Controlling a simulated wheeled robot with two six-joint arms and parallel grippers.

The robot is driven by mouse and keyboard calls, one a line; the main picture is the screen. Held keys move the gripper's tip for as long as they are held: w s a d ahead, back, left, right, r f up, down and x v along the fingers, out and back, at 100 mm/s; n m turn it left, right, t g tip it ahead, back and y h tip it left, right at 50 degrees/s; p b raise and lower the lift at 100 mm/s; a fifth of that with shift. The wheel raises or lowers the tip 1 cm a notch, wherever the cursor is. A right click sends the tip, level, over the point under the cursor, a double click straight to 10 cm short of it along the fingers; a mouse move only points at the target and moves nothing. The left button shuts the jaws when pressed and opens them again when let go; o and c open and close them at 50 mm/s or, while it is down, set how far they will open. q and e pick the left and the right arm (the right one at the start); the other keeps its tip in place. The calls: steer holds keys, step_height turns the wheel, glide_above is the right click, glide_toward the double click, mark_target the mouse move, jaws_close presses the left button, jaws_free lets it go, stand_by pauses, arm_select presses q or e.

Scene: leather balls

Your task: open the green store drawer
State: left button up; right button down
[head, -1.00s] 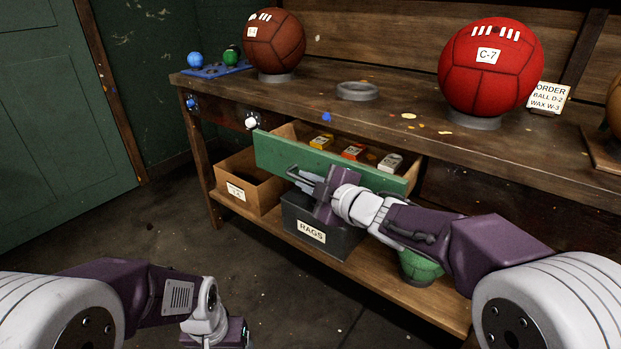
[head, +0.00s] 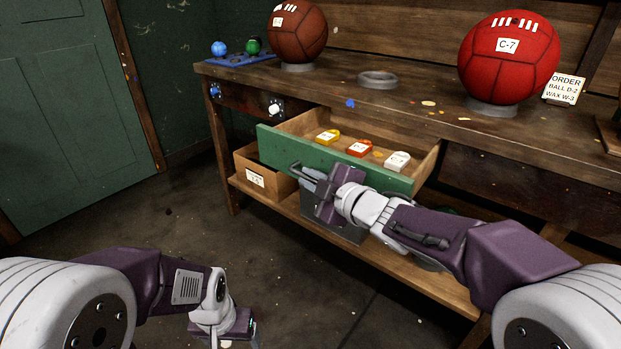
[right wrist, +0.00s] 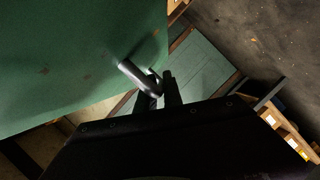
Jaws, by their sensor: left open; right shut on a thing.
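The green store drawer (head: 395,181) is pulled well out from under the bench. Its green front also fills the upper left of the right wrist view (right wrist: 70,60). Inside it sit a yellow block (head: 327,137), an orange-red block (head: 359,149) and a white block (head: 397,161), each with a label. My right gripper (head: 308,180) is at the drawer front, shut on the grey bar handle (right wrist: 132,74). My left gripper (head: 240,338) is open and low at the bottom of the head view, away from the drawer; its fingertips are partly cut off.
The bench top (head: 330,85) carries a brown ball (head: 297,36), a red ball (head: 508,62), an empty grey ring (head: 378,80) and an order card (head: 564,88). A cardboard box (head: 262,180) and a dark bin (head: 335,226) stand on the lower shelf. The floor at left is clear.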

steer(key=c, duration=1.5)
jaws_free()
steer(key=shift+s+d+r, duration=0.15)
steer(key=shift+s+d, duration=0.05)
steer(key=p+v, duration=0.4)
steer(key=v, duration=0.4)
steer(key=shift+s, duration=0.25)
steer(key=shift+d, duration=0.15)
